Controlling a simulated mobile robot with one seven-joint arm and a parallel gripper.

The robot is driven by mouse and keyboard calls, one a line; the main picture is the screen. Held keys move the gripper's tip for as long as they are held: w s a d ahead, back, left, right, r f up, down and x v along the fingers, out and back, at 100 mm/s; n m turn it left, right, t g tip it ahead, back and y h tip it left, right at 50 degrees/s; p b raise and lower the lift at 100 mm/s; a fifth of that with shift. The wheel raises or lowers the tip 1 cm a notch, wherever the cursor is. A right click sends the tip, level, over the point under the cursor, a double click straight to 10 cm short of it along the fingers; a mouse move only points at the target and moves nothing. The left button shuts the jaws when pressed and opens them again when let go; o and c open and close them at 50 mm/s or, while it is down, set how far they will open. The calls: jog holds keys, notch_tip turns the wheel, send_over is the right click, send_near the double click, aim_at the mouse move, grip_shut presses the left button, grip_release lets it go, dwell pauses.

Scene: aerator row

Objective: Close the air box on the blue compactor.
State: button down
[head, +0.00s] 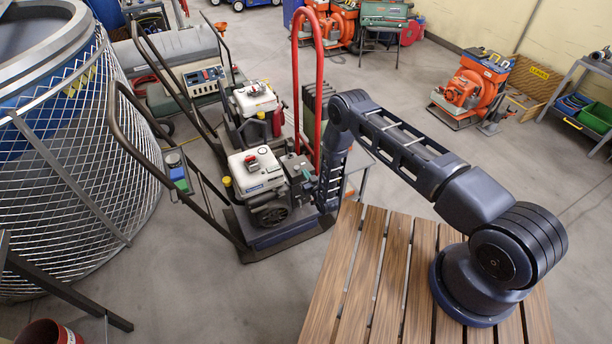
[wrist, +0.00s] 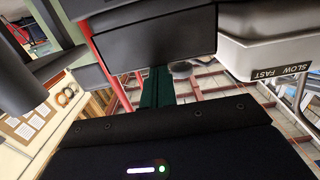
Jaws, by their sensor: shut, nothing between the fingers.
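The blue compactor (head: 284,236) stands on the floor left of the slatted table, with a dark blue base plate and a white and black engine (head: 258,170). My gripper reaches down at the engine's right side in the head view; its fingertips are hidden there. In the wrist view my gripper (wrist: 157,86) is shut and empty, its dark green fingers together. A black box-shaped part (wrist: 160,38), likely the air box, is just beyond the fingers. I cannot tell whether they touch, or how far its cover stands open. A white part marked SLOW FAST (wrist: 270,50) is at its right.
A second compactor (head: 253,100) stands close behind. A red hoop handle (head: 296,75) rises beside my arm, and dark handlebars (head: 150,140) extend left. A large mesh drum (head: 85,160) fills the left. The wooden slatted table (head: 375,270) is in front.

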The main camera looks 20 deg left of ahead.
jog(key=v, duration=0.9)
jog(key=shift+s, duration=0.15)
